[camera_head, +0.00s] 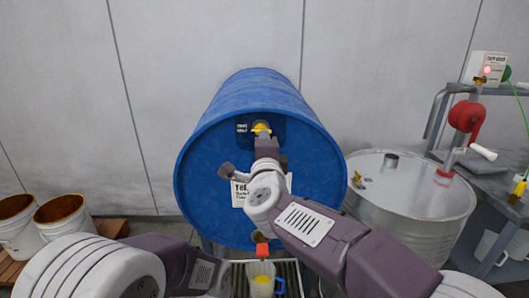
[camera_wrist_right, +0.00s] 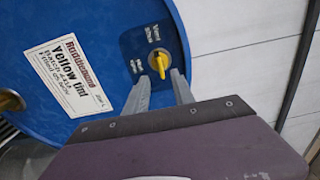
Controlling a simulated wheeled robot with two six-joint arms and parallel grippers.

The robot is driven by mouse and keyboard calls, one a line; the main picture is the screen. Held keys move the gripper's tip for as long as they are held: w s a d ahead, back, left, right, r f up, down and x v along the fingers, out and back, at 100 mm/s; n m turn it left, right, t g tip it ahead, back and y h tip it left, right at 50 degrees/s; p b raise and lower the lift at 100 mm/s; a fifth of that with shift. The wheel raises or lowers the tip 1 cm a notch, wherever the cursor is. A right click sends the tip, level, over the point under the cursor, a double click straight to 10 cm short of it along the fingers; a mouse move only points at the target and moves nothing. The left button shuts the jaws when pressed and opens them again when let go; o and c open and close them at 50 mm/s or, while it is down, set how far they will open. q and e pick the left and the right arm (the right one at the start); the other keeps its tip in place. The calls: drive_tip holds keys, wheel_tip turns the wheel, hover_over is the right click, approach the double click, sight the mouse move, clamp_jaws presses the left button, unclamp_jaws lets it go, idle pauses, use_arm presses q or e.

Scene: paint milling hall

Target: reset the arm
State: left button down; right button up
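A large blue drum (camera_head: 225,140) lies on its side on a stand, its round face toward me. Near the top of that face is a yellow vent knob (camera_head: 261,128), also in the right wrist view (camera_wrist_right: 158,62). My right gripper (camera_head: 264,140) is in front of the knob; in the right wrist view its two fingers (camera_wrist_right: 158,76) are spread, with the knob just beyond and between the tips. I cannot tell if they touch it. My left arm shows at the lower left of the head view; its gripper cannot be made out.
A mug with yellow contents (camera_head: 262,283) and a blue handle stands on a grate (camera_head: 290,270) below the drum's tap (camera_head: 261,238). A steel vat (camera_head: 400,200) and a bench (camera_head: 490,160) stand at right. White buckets (camera_head: 62,232) are at left.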

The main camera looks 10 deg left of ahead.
drive_tip(key=v, duration=0.2)
drive_tip(key=shift+s, duration=0.3)
drive_tip(key=shift+d, duration=0.1)
